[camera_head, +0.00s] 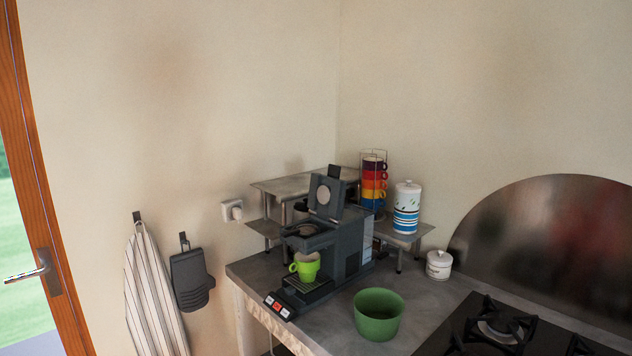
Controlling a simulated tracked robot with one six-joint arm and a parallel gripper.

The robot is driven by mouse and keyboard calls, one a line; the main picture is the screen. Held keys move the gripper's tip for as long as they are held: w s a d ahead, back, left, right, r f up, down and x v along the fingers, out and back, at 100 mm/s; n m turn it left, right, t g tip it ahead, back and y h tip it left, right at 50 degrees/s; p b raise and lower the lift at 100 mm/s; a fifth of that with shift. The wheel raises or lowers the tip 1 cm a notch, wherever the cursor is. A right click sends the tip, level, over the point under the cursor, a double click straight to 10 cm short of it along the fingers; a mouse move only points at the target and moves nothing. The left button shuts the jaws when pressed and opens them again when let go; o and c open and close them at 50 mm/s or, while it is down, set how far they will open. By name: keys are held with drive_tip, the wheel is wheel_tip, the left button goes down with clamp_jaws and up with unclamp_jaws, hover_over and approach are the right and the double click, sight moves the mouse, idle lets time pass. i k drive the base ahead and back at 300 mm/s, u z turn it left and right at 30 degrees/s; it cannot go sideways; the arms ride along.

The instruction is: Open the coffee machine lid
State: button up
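The coffee machine (348,250) is dark grey and stands on the counter near its left corner. Its lid (327,197) stands raised, tilted up above the top of the machine, with a pale round disc on its inner face. The brewing opening (304,231) below the lid is uncovered. A light green cup (306,266) is on the machine's drip tray (308,286), under the brewing part. My gripper is not visible in this view.
A green bowl (378,318) sits on the counter (412,292) right of the machine. Metal shelves (268,186) stand behind it, with stacked colourful cups (374,180) and a striped canister (406,212). A small white jar (438,265) and gas hob (478,343) are at right.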

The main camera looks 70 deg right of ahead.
sight(327, 195)
drive_tip(key=u, duration=0.05)
drive_tip(key=i, duration=2.3)
drive_tip(key=z, duration=2.5)
